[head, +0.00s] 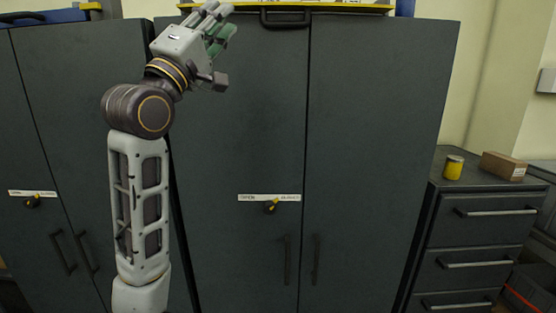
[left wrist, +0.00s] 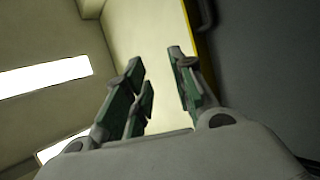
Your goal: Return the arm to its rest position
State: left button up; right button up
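My left arm stands raised in the head view, and its gripper (head: 222,28) is high in front of the top of the dark cabinet (head: 235,120). In the left wrist view the green-padded fingers of the left gripper (left wrist: 160,88) are spread apart with nothing between them. The pale wall and ceiling show behind them. My right gripper is not in either view.
The cabinet has a yellow-tipped knob (head: 271,207) on a labelled plate and two handles below. Another dark cabinet (head: 30,130) stands at the left. A drawer unit (head: 480,240) at the right bears a yellow can (head: 453,168) and a cardboard box (head: 503,166).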

pick_arm(q)
jog(key=w+a+f+m+g+y, duration=0.1)
jog(key=w+f+g+y, duration=0.25)
jog(key=f, duration=1.25)
jog(key=w+a+f+g+y, duration=0.2)
jog(key=w+f+y, duration=0.25)
jog(key=f, duration=1.25)
notch_tip(320, 180, down, 13)
jog(key=s+a+m+g, duration=0.1)
jog(key=s+m+g, duration=0.1)
jog(key=g, duration=0.1)
jog(key=s+a+f+m+g+y, duration=0.25)
jog(key=s+f+g, duration=0.25)
jog(key=s+f, duration=1.1)
jog(key=s+a+f+m+g+y, duration=0.2)
jog(key=s+a+f+m+g, duration=0.3)
jog(key=s+f, duration=1.05)
notch_tip(320, 180, down, 35)
jog(key=s+g, duration=0.1)
jog(key=g, duration=0.1)
jog(key=s+a+f+g, duration=0.1)
jog(key=s+a+f, duration=0.2)
jog(key=s+f, duration=1.6)
jog(key=s, duration=0.3)
jog(key=shift+a, duration=0.2)
